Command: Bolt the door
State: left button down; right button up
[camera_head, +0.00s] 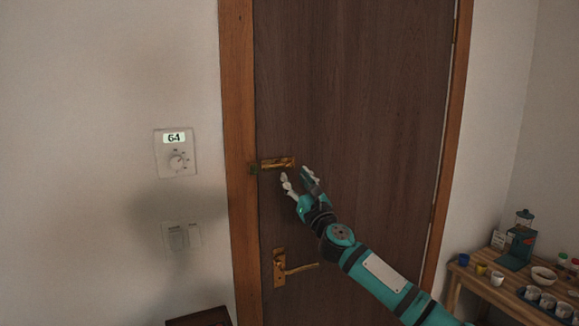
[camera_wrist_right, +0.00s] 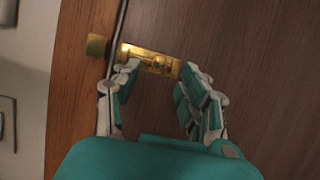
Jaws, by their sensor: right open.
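A dark brown wooden door (camera_head: 370,110) stands shut in an orange-brown frame (camera_head: 238,130). A brass bolt (camera_head: 277,163) is fixed to the door near its left edge, above the handle. In the right wrist view the bolt (camera_wrist_right: 158,61) lies just beyond my fingers, with a brass catch (camera_wrist_right: 97,45) apart from it on the frame to the left. My right gripper (camera_head: 297,176) is open and empty, just below and right of the bolt. In the wrist view its fingers (camera_wrist_right: 160,84) are spread on either side of the bolt's lower edge. My left gripper is not in view.
A brass lever handle (camera_head: 282,268) sits on the door below the bolt. A thermostat (camera_head: 175,153) and a switch plate (camera_head: 182,236) are on the wall at left.

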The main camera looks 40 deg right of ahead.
aim_at(289, 168)
jog(key=shift+p+x, duration=0.4)
jog(key=shift+x, duration=1.75)
jog(key=shift+a, duration=0.1)
grip_shut()
